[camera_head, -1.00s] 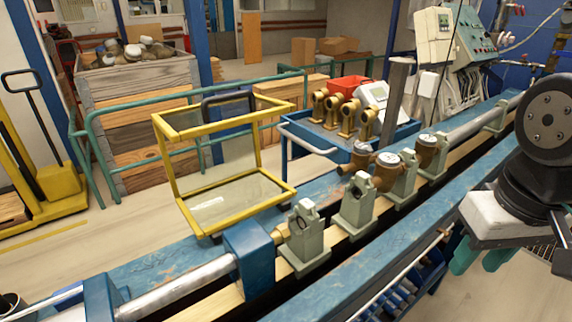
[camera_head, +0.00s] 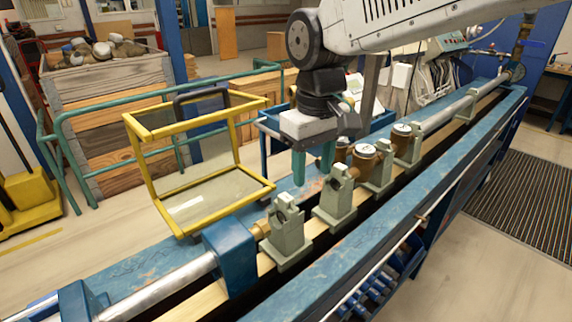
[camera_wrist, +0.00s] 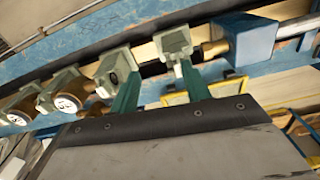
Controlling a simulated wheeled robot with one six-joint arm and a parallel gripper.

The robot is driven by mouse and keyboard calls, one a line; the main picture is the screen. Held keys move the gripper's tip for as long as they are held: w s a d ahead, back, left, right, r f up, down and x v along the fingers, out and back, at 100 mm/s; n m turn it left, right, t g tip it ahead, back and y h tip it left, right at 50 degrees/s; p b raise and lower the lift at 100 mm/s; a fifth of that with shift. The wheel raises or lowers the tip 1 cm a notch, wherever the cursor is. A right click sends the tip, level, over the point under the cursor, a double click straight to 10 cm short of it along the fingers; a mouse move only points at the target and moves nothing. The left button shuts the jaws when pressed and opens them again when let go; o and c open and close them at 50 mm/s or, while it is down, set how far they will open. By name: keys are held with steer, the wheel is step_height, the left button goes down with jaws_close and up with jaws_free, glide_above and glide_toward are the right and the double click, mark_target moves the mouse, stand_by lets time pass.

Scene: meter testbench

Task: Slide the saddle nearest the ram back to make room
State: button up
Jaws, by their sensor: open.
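The ram (camera_head: 165,287) is a silver cylinder at the lower left, running through a blue block (camera_head: 230,255) with a brass nose. The saddle nearest the ram (camera_head: 287,235) is a grey-green upright block on the bench rail, close to that nose; it also shows in the wrist view (camera_wrist: 176,45). A second saddle (camera_head: 335,203) stands to its right with a gap between. My gripper (camera_head: 313,175) is open and empty, pointing down, seemingly above the bench near these two saddles. In the wrist view its green fingers (camera_wrist: 160,72) are apart; no contact shows.
Brass water meters (camera_head: 365,160) sit by further saddles to the right along the rail. A yellow-framed clear guard (camera_head: 200,160) stands behind the ram end. A blue front beam (camera_head: 400,215) runs along the bench. A blue trolley (camera_head: 270,125) is behind, partly hidden by my arm.

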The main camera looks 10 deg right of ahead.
steer(key=n, duration=0.1)
glide_above(286, 197)
steer(key=shift+f, duration=0.6)
steer(key=shift+f, duration=3.9)
jaws_close()
